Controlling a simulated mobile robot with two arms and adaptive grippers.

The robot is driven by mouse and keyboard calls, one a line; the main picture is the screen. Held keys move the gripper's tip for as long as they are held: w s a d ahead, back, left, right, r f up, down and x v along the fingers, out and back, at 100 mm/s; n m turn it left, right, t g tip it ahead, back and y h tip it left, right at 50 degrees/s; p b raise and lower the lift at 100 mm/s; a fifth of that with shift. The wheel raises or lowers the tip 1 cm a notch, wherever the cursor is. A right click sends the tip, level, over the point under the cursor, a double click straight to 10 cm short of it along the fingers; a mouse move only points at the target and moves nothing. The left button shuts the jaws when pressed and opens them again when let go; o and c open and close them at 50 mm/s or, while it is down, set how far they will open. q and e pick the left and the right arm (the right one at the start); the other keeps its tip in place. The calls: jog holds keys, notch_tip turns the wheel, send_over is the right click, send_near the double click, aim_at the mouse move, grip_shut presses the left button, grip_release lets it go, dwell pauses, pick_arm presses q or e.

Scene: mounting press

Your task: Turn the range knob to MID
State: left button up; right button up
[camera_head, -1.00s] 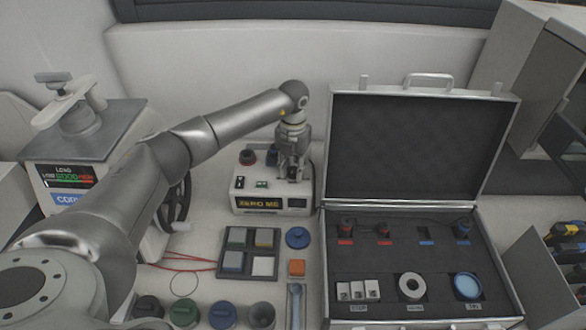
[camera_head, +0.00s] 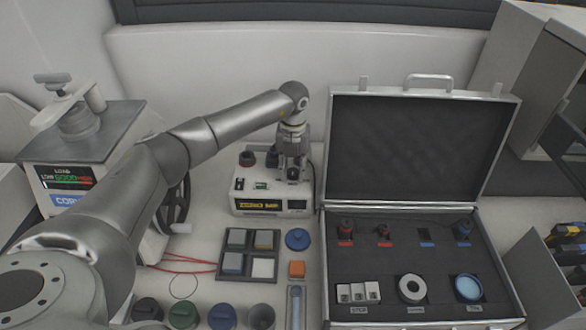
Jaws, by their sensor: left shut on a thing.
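My left gripper (camera_head: 293,172) points down onto the right part of the box's top. It is shut on a dark knob (camera_head: 293,175), which the fingers mostly hide. I cannot read the knob's pointer or its markings. My right gripper is not in view.
An open case (camera_head: 345,270) with foam inserts stands close on the right. A tray of square blocks (camera_head: 250,255), a blue disc (camera_head: 298,239) and several round pots lie in front. A press (camera_head: 75,135) stands on the left. Red leads cross the bench.

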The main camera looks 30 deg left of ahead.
aim_at(293, 171)
pick_arm(q)
jog(key=o, duration=1)
jog(key=shift+r, duration=0.2)
notch_tip(293, 171, up, 12)
jog(key=shift+f, duration=0.15)
